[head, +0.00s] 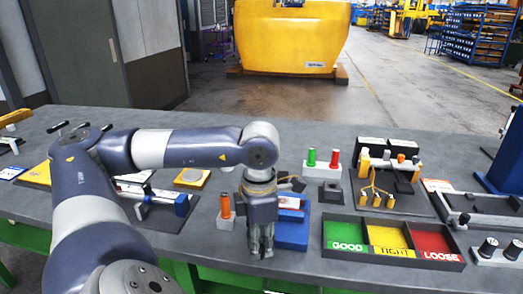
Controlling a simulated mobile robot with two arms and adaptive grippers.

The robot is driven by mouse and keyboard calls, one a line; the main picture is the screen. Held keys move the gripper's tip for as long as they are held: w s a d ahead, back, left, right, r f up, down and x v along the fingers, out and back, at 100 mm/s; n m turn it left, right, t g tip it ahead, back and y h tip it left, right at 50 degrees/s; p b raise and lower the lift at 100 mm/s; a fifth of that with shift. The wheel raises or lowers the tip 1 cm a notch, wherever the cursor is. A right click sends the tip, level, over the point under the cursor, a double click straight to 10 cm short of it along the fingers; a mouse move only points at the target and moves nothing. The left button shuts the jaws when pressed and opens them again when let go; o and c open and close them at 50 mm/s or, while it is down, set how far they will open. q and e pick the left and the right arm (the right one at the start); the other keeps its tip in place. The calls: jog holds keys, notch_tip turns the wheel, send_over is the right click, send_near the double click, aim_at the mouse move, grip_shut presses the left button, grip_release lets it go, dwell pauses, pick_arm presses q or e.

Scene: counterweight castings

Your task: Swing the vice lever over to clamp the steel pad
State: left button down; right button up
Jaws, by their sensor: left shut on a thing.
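My left gripper (262,245) points down at the near side of the table, fingers together. It is shut on what appears to be the vice lever, which the fingers and wrist mostly hide. The blue vice (293,238) sits just right of the gripper and is partly covered by it. A pale piece with a reddish part shows on top of the vice; I cannot tell clearly whether it is the steel pad or whether it is clamped. My right gripper is not in view.
A tray (347,256) with green, yellow and red sections marked GOOD, TIGHT and LOOSE stands to the right. An orange peg in a grey block (226,220) is close on the gripper's left.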

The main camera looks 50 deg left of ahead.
pick_arm(q)
jog(key=shift+s, duration=0.1)
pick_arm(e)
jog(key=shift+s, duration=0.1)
pick_arm(q)
jog(key=c, duration=1.5)
grip_release()
jog(key=shift+o, duration=0.2)
jog(key=shift+a, duration=0.1)
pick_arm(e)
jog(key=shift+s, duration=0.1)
pick_arm(q)
jog(key=shift+r, duration=0.15)
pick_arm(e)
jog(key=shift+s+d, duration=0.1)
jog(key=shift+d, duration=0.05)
pick_arm(q)
notch_tip(320, 180, up, 7)
jog(key=shift+r, duration=0.15)
